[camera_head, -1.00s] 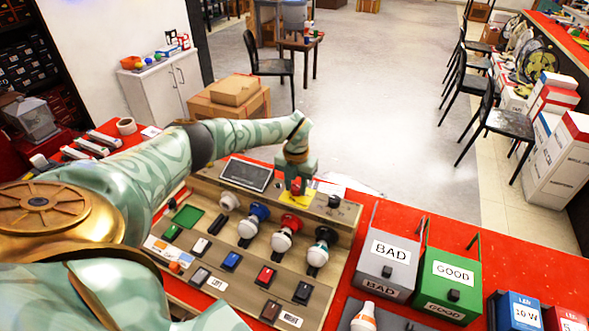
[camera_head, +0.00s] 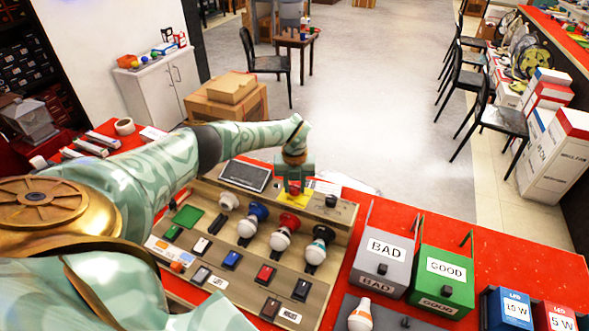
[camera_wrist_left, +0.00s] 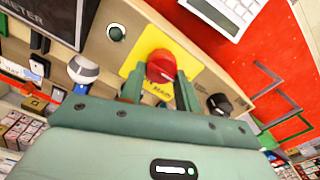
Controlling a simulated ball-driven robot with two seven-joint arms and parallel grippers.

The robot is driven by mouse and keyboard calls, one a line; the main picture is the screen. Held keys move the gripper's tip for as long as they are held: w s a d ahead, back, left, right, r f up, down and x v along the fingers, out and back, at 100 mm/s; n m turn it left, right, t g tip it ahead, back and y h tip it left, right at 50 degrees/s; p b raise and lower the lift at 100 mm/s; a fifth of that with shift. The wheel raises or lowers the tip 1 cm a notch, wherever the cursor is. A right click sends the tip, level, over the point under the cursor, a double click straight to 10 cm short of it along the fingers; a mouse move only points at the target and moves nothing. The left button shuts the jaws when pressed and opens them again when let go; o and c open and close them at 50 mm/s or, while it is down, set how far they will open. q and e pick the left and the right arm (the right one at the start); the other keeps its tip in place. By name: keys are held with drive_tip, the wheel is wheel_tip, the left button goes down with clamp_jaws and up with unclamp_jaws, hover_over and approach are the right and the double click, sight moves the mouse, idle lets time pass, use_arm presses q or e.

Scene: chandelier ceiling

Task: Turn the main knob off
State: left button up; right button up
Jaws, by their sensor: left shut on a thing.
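The red main knob (camera_head: 293,189) sits on a yellow plate (camera_head: 306,196) at the upper part of the sloped test panel (camera_head: 330,232). My left gripper (camera_head: 294,180) reaches over the panel from the left, and its fingers are shut on the knob. In the left wrist view the red knob (camera_wrist_left: 160,65) shows between the two green fingers (camera_wrist_left: 160,85), in front of the yellow plate (camera_wrist_left: 133,70). The fingers partly hide the knob in the head view. My right gripper is not in view.
Several bulbs (camera_head: 280,241) stand in a row of sockets on the panel, above coloured switches. A small black knob (camera_head: 332,201) is right of the yellow plate. A grey BAD bin (camera_head: 380,266) and a green GOOD bin (camera_head: 443,280) stand to the right. A dark screen (camera_head: 245,176) is left.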

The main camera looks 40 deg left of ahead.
sight(294, 188)
use_arm(q)
drive_tip(key=shift+w+a+r, duration=0.1)
drive_tip(key=shift+r, duration=0.05)
drive_tip(key=o, duration=1)
drive_tip(key=shift+c, duration=0.2)
wheel_tip(294, 188, up, 16)
drive_tip(key=p, duration=0.2)
